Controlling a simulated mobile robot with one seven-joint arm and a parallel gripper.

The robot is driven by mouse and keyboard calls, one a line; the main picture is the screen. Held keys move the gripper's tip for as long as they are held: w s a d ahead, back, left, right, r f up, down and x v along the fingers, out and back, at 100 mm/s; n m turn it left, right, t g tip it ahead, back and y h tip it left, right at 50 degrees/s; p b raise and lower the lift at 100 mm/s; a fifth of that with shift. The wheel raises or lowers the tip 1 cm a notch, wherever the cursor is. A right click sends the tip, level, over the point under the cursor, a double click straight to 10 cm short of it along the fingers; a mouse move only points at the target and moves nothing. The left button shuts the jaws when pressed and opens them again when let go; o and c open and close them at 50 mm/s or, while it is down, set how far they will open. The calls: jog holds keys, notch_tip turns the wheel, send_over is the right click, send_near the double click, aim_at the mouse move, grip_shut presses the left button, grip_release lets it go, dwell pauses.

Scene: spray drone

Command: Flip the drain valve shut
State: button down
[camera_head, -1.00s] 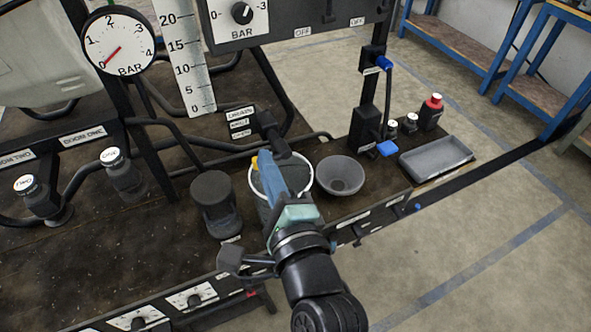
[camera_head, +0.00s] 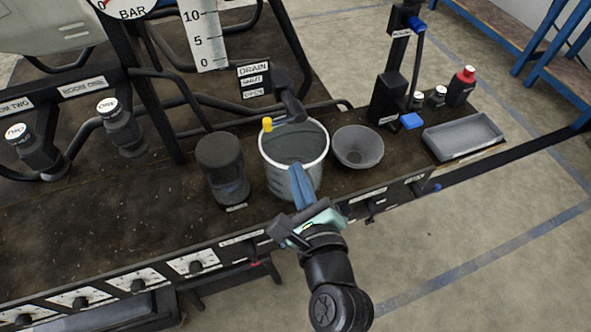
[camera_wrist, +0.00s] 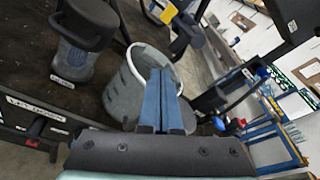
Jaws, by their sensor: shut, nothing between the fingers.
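The drain valve (camera_head: 287,100) is a black spout behind and over a grey bucket (camera_head: 313,170), beside a sign (camera_head: 254,82) reading DRAIN, SHUT and OPEN. A yellow lever tip (camera_head: 267,125) shows at the bucket's far left rim, and a yellow piece also shows at the top of the wrist view (camera_wrist: 168,12). My gripper (camera_head: 297,168) has its blue fingers together and empty, at the near side of the bucket and apart from the lever. In the wrist view its fingers (camera_wrist: 160,75) overlap the bucket. I cannot tell the lever's exact setting.
A grey tray (camera_head: 462,136) and small bottles (camera_head: 460,86) are farther right. Black pipes (camera_head: 185,95) run behind.

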jog(key=x, duration=0.7)
jog(key=shift+b, duration=0.4)
jog(key=shift+s+a+r+p, duration=0.1)
jog(key=shift+a+r+p, duration=0.2)
jog(key=shift+a+r, duration=0.4)
jog(key=shift+s+a+r+p, duration=0.15)
jog(key=shift+a+r+p, duration=0.15)
jog(key=shift+r, duration=0.6)
jog(key=shift+a+r, duration=0.1)
jog(key=shift+r+p, duration=0.1)
jog(key=shift+p, duration=0.85)
